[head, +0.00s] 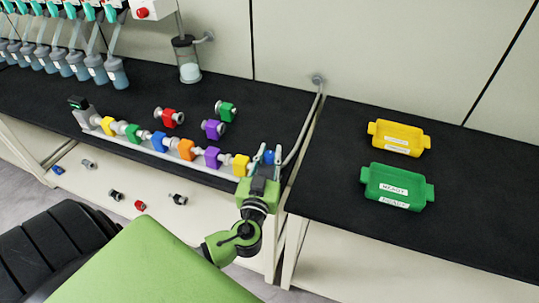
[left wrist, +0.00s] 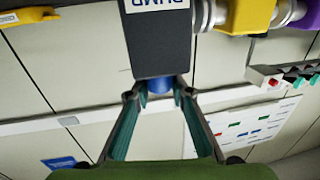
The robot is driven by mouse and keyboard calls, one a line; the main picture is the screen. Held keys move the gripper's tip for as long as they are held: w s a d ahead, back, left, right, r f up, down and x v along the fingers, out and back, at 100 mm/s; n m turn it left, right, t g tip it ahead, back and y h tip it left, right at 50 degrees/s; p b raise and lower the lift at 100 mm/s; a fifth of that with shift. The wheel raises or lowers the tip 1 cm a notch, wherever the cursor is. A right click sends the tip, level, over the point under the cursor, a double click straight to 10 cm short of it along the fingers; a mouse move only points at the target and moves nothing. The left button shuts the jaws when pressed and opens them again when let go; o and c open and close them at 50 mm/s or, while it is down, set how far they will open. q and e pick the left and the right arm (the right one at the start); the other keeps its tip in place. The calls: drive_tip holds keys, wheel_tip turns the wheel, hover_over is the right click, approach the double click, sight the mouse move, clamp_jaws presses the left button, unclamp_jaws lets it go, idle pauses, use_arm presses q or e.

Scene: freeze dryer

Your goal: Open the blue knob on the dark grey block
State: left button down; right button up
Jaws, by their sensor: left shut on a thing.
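The dark grey block (left wrist: 160,40) hangs at the top middle of the left wrist view and bears a partly cut-off "PUMP" label. The blue knob (left wrist: 158,84) sticks out from its end, between the fingertips of my left gripper (left wrist: 157,94). The left gripper is shut on the knob, one fingertip on each side. In the head view, my left gripper (head: 266,162) is at the right end of the row of coloured valves, with a bit of blue between its fingers. The block is mostly hidden there. My right gripper is not in view.
A row of coloured valves, including a yellow one (head: 240,166), runs along the bench's front edge. Loose red (head: 170,117), purple (head: 213,129) and green (head: 226,111) valves lie behind it. Yellow (head: 398,138) and green (head: 397,187) trays stand on the right bench. A grey hose post (head: 305,130) rises close by.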

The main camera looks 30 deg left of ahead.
use_arm(q)
drive_tip(key=m+h+b, duration=0.2)
drive_tip(key=h+b, duration=0.1)
drive_tip(key=m+t+h+b, duration=0.1)
drive_tip(key=m+h+b, duration=0.1)
drive_tip(key=h+b, duration=0.1)
drive_tip(key=shift+f+h, duration=0.2)
drive_tip(key=shift+h, duration=0.1)
drive_tip(key=m+h+b, duration=0.1)
drive_tip(key=m+h, duration=0.1)
drive_tip(key=shift+r+h, duration=0.15)
drive_tip(key=shift+h, duration=0.15)
drive_tip(key=m+h, duration=0.2)
drive_tip(key=h, duration=0.2)
drive_tip(key=shift+r+m+g, duration=0.15)
drive_tip(key=shift+m+g, duration=0.25)
drive_tip(key=m+g+h, duration=0.1)
drive_tip(key=m+h, duration=0.1)
drive_tip(key=shift+h, duration=0.4)
drive_tip(key=shift+m+g+h+b, duration=0.7)
drive_tip(key=shift+g+h, duration=0.1)
drive_tip(key=shift+h, duration=0.2)
drive_tip(key=shift+m+g+h+b, duration=1)
drive_tip(key=shift+m+g+h, duration=0.2)
drive_tip(key=shift+g+h, duration=0.15)
drive_tip(key=c, duration=1.8)
unclamp_jaws()
drive_tip(key=shift+d, duration=0.1)
